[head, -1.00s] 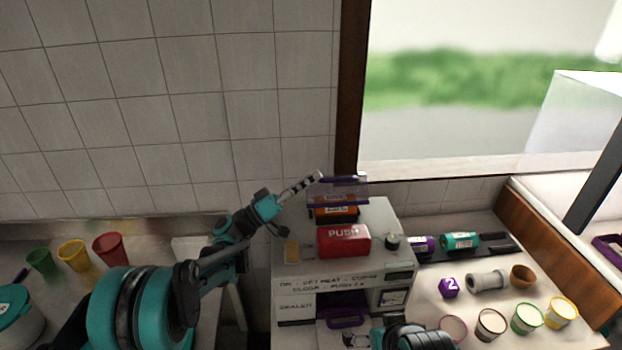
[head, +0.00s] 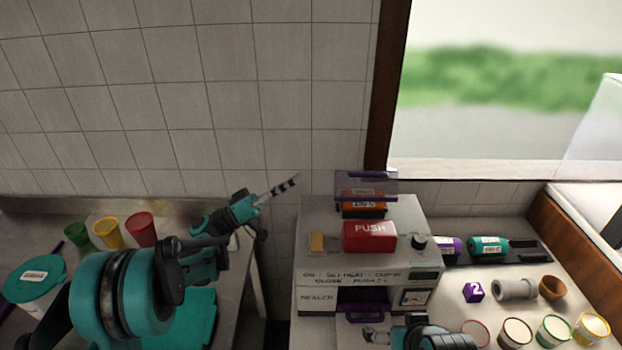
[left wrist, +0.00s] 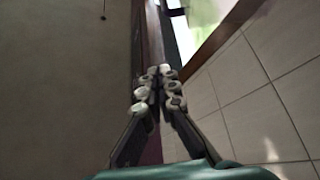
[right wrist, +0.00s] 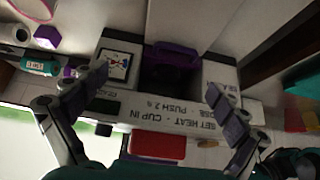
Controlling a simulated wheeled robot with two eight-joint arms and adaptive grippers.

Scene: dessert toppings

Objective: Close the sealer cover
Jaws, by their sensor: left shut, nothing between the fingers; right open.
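The sealer (head: 318,273) is a pale grey box with a red PUSH block (head: 370,237) on top. A translucent purple flap (head: 366,186) stands at its back top, above an orange display; I cannot tell how far it is tilted. A purple tray with a handle (head: 366,317) sits in the front slot, also seen in the right wrist view (right wrist: 172,50). My left gripper (head: 284,185) is shut and empty, raised left of the flap and apart from it; its fingers meet in the left wrist view (left wrist: 158,85). My right gripper (right wrist: 160,85) is open and empty in front of the sealer.
Green, yellow and red cups (head: 140,230) and a teal-lidded tub (head: 36,279) stand on the left counter. The tiled wall is close behind.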

